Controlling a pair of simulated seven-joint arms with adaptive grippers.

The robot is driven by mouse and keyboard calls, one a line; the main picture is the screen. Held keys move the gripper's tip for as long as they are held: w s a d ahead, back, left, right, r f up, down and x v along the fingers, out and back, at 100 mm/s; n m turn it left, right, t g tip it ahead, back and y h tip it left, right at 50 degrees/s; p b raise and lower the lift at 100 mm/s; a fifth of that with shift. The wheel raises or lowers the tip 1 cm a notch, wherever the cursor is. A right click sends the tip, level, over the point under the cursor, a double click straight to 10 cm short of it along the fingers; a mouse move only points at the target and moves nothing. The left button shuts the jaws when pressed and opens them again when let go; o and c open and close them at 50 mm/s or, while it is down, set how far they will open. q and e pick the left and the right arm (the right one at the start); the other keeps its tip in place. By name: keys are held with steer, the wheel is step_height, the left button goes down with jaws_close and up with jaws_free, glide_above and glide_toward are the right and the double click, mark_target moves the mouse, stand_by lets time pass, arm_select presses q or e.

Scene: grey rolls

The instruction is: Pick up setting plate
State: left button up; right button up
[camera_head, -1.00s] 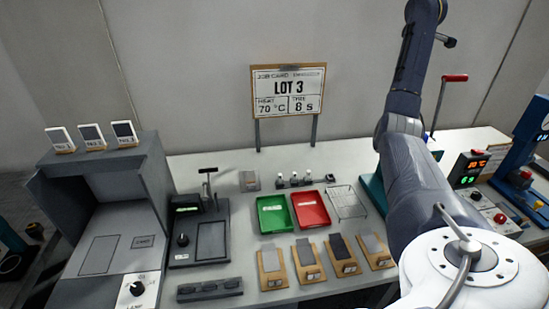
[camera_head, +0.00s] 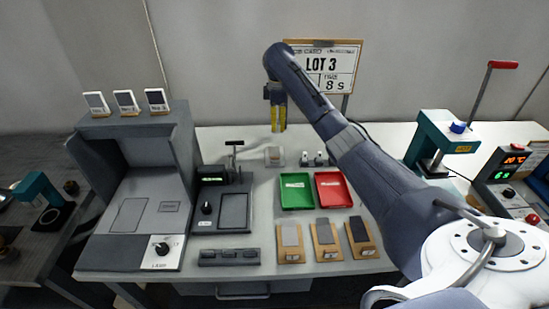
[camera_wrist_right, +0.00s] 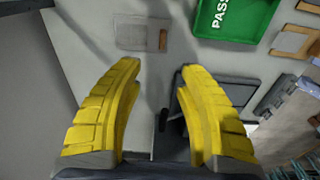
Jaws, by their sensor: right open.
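A small grey plate with a tan edge (camera_head: 273,155) lies on the white bench behind the green tray; I take it to be the setting plate. It also shows in the right wrist view (camera_wrist_right: 143,33), flat on the bench, beyond the fingertips and a little left of centre. My right gripper (camera_head: 278,128) is above the bench near this plate, yellow fingers pointing down. In the right wrist view the gripper (camera_wrist_right: 158,68) is open with nothing between its fingers. My left gripper is in neither view.
A green tray (camera_head: 296,191) and a red tray (camera_head: 333,190) stand side by side, with several grey samples on tan boards in front. A dark device with a T-handle (camera_head: 222,208) stands left of them. The job card (camera_head: 320,68) stands behind; a teal press (camera_head: 442,142) is at right.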

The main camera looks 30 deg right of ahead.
steer(key=a+f, duration=0.1)
glide_above(274, 164)
steer(key=f, duration=1)
steer(key=shift+d+f, duration=0.3)
steer(key=shift+d, duration=0.05)
steer(key=shift+w+a+f, duration=0.1)
steer(key=shift+w+f, duration=0.05)
steer(key=shift+f, duration=1.45)
steer(key=shift+w+f, duration=0.1)
steer(key=shift+f, duration=1.45)
jaws_close()
